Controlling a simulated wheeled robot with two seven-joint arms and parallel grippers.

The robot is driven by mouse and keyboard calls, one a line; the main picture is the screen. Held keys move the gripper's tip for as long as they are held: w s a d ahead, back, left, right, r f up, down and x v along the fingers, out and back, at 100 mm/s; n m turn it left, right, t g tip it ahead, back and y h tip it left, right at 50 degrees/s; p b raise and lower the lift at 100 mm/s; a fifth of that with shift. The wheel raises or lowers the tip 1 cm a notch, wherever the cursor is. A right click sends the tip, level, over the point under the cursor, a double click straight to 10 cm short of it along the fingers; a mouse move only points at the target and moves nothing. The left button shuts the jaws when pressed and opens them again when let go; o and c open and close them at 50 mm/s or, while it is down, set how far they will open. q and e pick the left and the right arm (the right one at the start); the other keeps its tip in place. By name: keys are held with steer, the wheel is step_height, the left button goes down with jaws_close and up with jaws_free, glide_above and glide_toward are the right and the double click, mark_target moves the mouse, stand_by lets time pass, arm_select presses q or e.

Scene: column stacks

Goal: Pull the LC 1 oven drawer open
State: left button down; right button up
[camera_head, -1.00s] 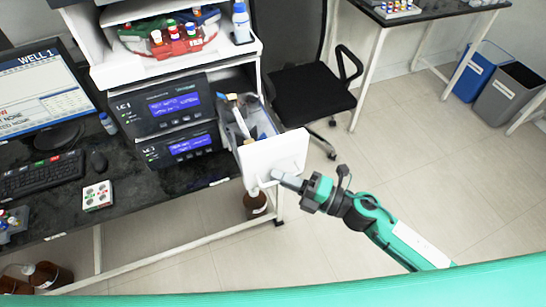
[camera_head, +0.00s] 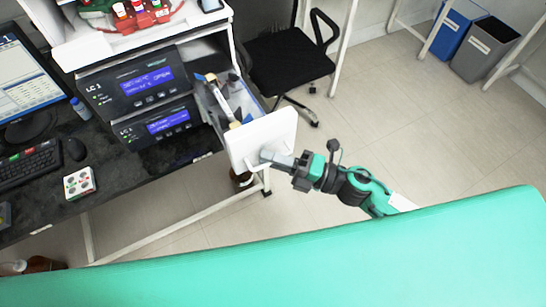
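The LC 1 stack (camera_head: 132,90) stands on the dark bench, with two lit blue displays. The oven drawer (camera_head: 278,133) beside it, at its right, is pulled out. Its white front panel faces me, and bottles or tube-like items show inside its open top. My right gripper (camera_head: 272,158) is at the lower part of this front panel, its fingers close together on the handle, which they mostly hide. My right arm reaches in from the lower right. My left gripper is not in view.
A black chair (camera_head: 285,62) stands behind the drawer. A brown bottle (camera_head: 240,180) is below the drawer. Blue (camera_head: 458,30) and grey (camera_head: 487,48) bins stand far right. The floor at right is clear.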

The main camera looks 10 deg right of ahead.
steer(key=shift+s+d+f, duration=0.2)
steer(key=shift+d, duration=0.15)
steer(key=b+v, duration=0.5)
steer(key=v, duration=0.8)
steer(key=shift+b, duration=0.35)
steer(key=shift+w, duration=0.1)
